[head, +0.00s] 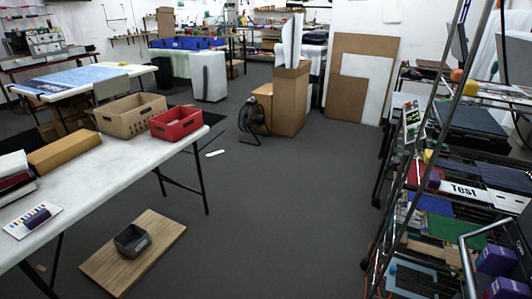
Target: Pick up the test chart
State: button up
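A white card with a row of coloured patches, which looks like the test chart (18,229), lies flat near the front edge of the white table (95,170) on the left. A small dark purple object (38,217) lies on it or is printed on it; I cannot tell which. On the rack at the right, a white panel lettered "Test" (464,190) lies among other flat items. My gripper is not in view.
On the table are a long brown box (65,152), a tan crate (130,117) and a red bin (176,124). A wooden board (160,236) with a dark grey bin (132,239) lies on the floor. The metal rack (428,150) fills the right side. The grey floor (280,215) between is clear.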

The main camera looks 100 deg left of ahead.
aim_at(20, 228)
jog(key=u, duration=4.35)
